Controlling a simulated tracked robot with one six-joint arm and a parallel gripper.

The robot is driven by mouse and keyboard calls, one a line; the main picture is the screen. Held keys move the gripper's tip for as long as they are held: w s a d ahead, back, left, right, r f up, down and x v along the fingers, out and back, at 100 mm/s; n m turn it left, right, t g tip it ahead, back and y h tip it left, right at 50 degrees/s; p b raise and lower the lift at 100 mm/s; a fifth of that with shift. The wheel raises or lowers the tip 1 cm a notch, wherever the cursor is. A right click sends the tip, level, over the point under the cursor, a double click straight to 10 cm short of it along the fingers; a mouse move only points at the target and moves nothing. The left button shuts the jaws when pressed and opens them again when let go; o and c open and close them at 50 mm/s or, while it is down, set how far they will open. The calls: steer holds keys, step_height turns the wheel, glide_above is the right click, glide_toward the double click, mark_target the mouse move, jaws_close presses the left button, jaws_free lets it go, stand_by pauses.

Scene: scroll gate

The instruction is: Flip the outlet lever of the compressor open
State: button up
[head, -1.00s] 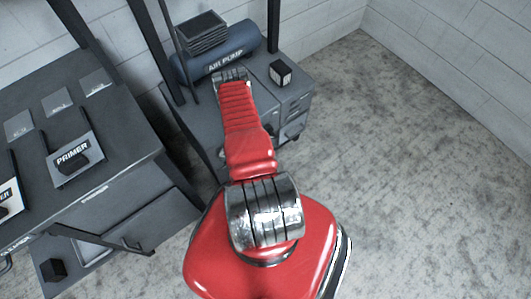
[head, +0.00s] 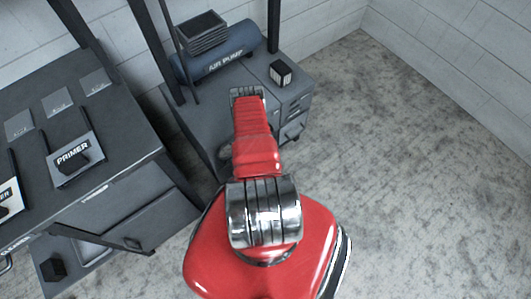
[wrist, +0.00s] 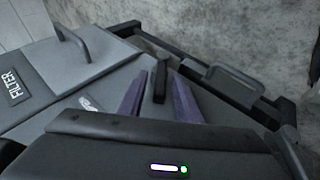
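The compressor (head: 222,55) is a blue tank lettered AIR PUMP, with a black ribbed block on top, at the back of a grey cabinet in the head view. My red arm reaches toward it, and my gripper is hidden there. In the wrist view my gripper (wrist: 160,88) shows two purple fingers, spread apart. A short dark lever-like bar (wrist: 160,78) stands between them, with gaps visible on both sides. I cannot tell for certain whether this bar is the outlet lever. The tank itself is not recognizable in the wrist view.
A panel lettered FILTER (wrist: 18,88) and a grey handle (wrist: 72,42) are at left in the wrist view; another handle (wrist: 235,82) is at right. A small black box (head: 280,72) sits on the cabinet. A PRIMER bench (head: 75,160) stands at left. Floor at right is clear.

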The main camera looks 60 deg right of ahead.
steer(key=shift+c, duration=0.3)
jaws_close()
stand_by(0.4)
